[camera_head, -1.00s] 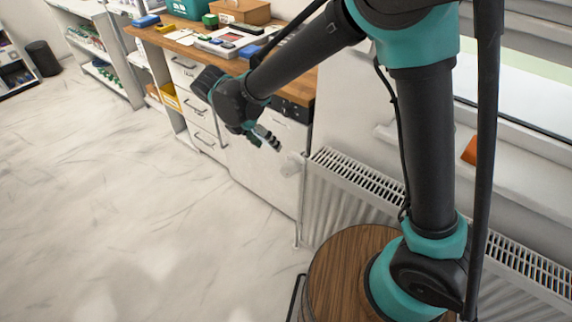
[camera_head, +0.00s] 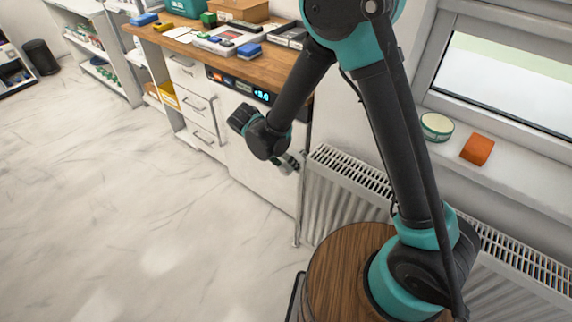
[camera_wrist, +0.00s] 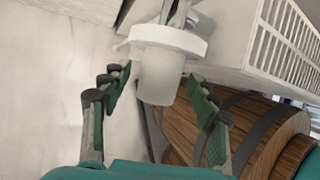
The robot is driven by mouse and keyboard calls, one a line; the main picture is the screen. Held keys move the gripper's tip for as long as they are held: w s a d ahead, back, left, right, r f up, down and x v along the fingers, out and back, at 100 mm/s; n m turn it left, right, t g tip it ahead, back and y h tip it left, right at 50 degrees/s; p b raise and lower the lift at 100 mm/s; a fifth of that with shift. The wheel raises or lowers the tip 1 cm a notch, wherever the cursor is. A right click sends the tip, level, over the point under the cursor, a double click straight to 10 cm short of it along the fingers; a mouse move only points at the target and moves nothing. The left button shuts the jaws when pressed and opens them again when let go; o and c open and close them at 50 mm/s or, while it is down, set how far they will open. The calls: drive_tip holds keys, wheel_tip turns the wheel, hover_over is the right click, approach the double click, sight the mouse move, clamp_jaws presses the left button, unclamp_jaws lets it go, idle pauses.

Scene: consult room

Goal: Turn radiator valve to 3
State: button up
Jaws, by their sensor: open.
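The radiator valve (camera_wrist: 160,72) is a white round knob with a wider collar, in the middle of the wrist view at the radiator's end. My gripper (camera_wrist: 160,88) is open, with one green-padded finger on each side of the knob. I cannot tell whether either finger touches it. No setting number can be read on the knob. In the head view my gripper (camera_head: 288,163) is at the upper left corner of the white radiator (camera_head: 335,195), and it largely hides the valve there.
A cabinet with a wooden top (camera_head: 180,45) and drawers stands just left of the radiator. A windowsill (camera_head: 520,180) above the radiator holds a green-and-white roll (camera_head: 436,127) and an orange object (camera_head: 477,149). The floor (camera_head: 110,200) at left is clear.

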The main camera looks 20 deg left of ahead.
drive_tip(key=c, duration=1.1)
drive_tip(key=shift+c, duration=0.2)
drive_tip(key=shift+d+y, duration=0.1)
drive_tip(key=shift+y, duration=0.2)
drive_tip(key=shift+s+d+r+m+t+y, duration=0.15)
drive_tip(key=shift+t+y, duration=0.15)
drive_tip(key=shift+y, duration=0.3)
drive_tip(key=shift+d+f+m+t+y, duration=0.15)
drive_tip(key=shift+t+y, duration=0.15)
drive_tip(key=shift+y, duration=0.3)
drive_tip(key=shift+m+t+y, duration=0.3)
drive_tip(key=shift+t+y, duration=0.2)
drive_tip(key=shift+y, duration=0.7)
drive_tip(key=o, duration=1.1)
